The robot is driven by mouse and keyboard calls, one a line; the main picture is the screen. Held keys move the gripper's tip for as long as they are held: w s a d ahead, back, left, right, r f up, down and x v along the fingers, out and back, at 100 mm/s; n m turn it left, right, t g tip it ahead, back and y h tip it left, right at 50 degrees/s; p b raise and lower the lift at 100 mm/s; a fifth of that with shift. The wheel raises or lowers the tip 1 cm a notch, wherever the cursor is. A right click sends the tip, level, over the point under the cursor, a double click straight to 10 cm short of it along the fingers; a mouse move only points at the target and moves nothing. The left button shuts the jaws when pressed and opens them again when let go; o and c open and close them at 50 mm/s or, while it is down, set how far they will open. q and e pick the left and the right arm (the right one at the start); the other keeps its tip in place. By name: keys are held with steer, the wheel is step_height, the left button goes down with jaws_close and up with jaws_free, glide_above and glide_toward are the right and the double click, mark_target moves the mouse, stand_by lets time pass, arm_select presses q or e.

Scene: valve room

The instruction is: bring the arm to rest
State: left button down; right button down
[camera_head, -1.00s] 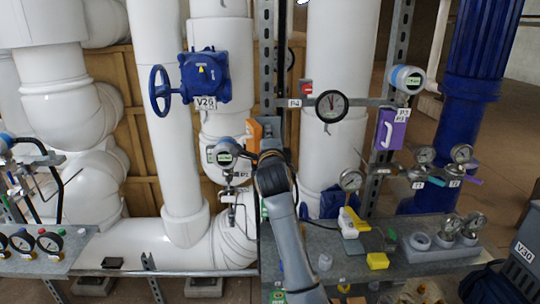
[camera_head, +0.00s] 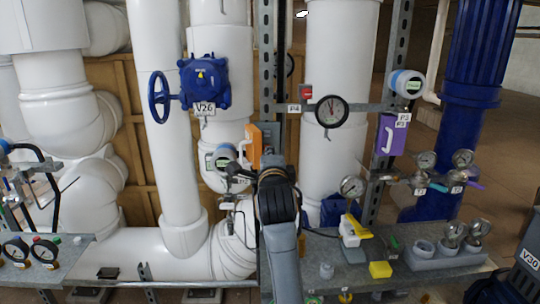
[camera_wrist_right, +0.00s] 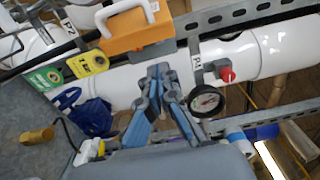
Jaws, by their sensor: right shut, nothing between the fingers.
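My right arm (camera_head: 280,225) rises from the bottom middle of the head view, its dark wrist section in front of the pipes. The fingers there are mostly hidden by the wrist. In the right wrist view my right gripper (camera_wrist_right: 160,74) is shut and empty, with its blue-grey fingers together. They overlap the white pipe in the picture, between the orange box and the black dial gauge; I cannot tell the gap to them. My left arm and gripper are not in view.
An orange box (camera_head: 254,146) hangs beside my wrist. A dial gauge (camera_head: 331,111) and purple box (camera_head: 392,136) are to the right. A grey bench (camera_head: 320,247) holds a yellow-and-white tool (camera_head: 352,230), a yellow block (camera_head: 380,270) and several gauges. Blue valve V26 (camera_head: 205,82) is left.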

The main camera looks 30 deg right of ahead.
stand_by(0.4)
